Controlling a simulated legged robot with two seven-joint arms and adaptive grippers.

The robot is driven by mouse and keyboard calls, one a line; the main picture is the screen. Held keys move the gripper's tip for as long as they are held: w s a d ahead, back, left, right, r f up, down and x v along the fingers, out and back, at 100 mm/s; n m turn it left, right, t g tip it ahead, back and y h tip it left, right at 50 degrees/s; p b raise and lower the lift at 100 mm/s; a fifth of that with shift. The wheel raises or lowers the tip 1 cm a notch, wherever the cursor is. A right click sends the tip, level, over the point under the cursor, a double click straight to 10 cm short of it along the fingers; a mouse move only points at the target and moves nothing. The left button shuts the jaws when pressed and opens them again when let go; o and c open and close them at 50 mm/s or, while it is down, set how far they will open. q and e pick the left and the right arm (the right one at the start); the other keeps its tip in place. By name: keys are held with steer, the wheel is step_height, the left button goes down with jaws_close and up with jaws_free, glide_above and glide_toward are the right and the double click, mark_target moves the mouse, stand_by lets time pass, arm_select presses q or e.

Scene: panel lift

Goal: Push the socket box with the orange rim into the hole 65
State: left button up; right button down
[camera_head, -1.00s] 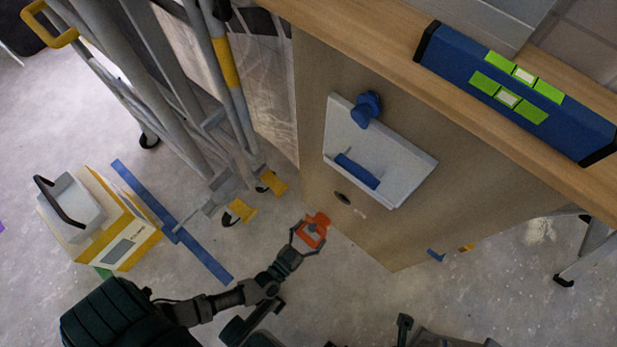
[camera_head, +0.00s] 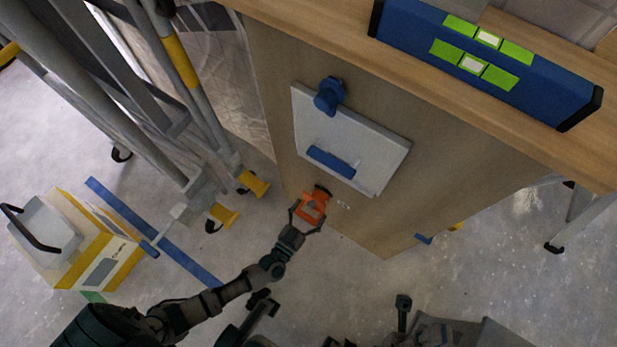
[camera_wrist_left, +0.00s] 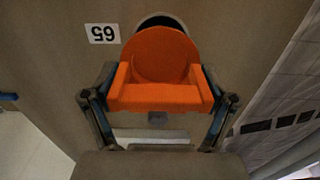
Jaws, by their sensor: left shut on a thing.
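The orange socket box (camera_head: 313,206) is in my left gripper (camera_head: 306,216), shut on it, at the lower part of the upright wooden panel (camera_head: 262,110). In the left wrist view the socket box (camera_wrist_left: 160,55) sits between both fingers of the left gripper (camera_wrist_left: 158,100). Its round part points at a dark round hole (camera_wrist_left: 165,18), whose upper edge shows behind it. A label reading 65 (camera_wrist_left: 103,33), upside down, is beside the hole. The box covers most of the hole, so I cannot tell whether it has entered.
A white plate (camera_head: 375,150) with blue handles is on the panel above the box. A ladder (camera_head: 165,100) stands left, beyond a yellow-and-white box (camera_head: 75,240).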

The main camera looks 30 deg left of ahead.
mark_target(319, 198)
arm_select(q)
steer(key=shift+a, duration=0.1)
stand_by(0.3)
steer(key=shift+w, duration=0.3)
steer(key=shift+w, duration=0.2)
stand_by(0.4)
steer(key=shift+w, duration=0.65)
steer(key=shift+w, duration=0.45)
steer(key=shift+w, duration=0.65)
steer(key=shift+w, duration=0.5)
stand_by(0.5)
